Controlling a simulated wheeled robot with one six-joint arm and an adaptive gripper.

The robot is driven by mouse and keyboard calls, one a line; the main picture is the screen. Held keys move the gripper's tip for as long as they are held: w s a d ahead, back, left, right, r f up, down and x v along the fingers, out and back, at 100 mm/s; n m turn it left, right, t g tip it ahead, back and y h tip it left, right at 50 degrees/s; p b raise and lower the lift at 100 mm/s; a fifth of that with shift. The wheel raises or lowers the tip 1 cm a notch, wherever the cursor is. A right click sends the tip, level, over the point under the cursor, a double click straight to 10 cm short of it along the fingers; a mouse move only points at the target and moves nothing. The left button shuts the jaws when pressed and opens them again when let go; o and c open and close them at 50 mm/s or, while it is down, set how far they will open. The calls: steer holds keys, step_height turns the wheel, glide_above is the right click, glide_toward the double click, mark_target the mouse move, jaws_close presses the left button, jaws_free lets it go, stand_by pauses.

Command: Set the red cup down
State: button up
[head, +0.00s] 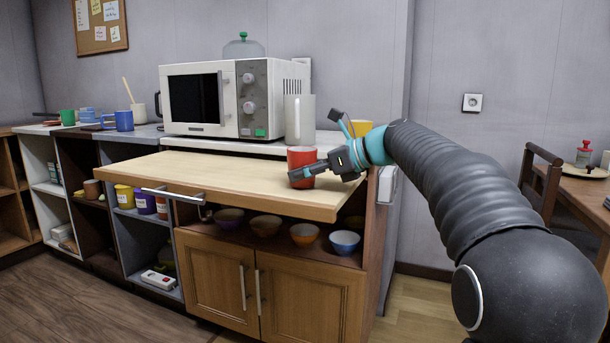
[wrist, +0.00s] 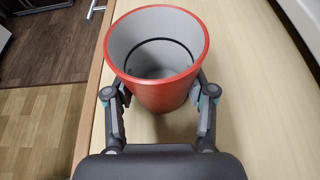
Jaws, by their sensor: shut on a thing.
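The red cup (head: 301,158) is upright at the right end of the wooden worktop (head: 220,174). In the wrist view the red cup (wrist: 157,92) shows its open rim and an empty grey inside. My gripper (head: 309,172) is shut on the cup. In the wrist view the fingers of my gripper (wrist: 160,103) are on both sides of its wall. The cup is close to the worktop's front edge.
A white microwave (head: 235,98) stands behind the worktop, with a grey-white canister (head: 299,119) to its right. A yellow object (head: 361,127) is partly hidden behind my gripper. Several bowls (head: 265,226) sit on the shelf below. The worktop left of the cup is clear.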

steer(key=shift+f, duration=0.1)
steer(key=o, duration=1.1)
steer(key=shift+d+r, duration=0.2)
steer(key=p+v, duration=0.2)
steer(key=v, duration=0.9)
steer(key=shift+d, duration=0.3)
steer(key=shift+s, duration=0.15)
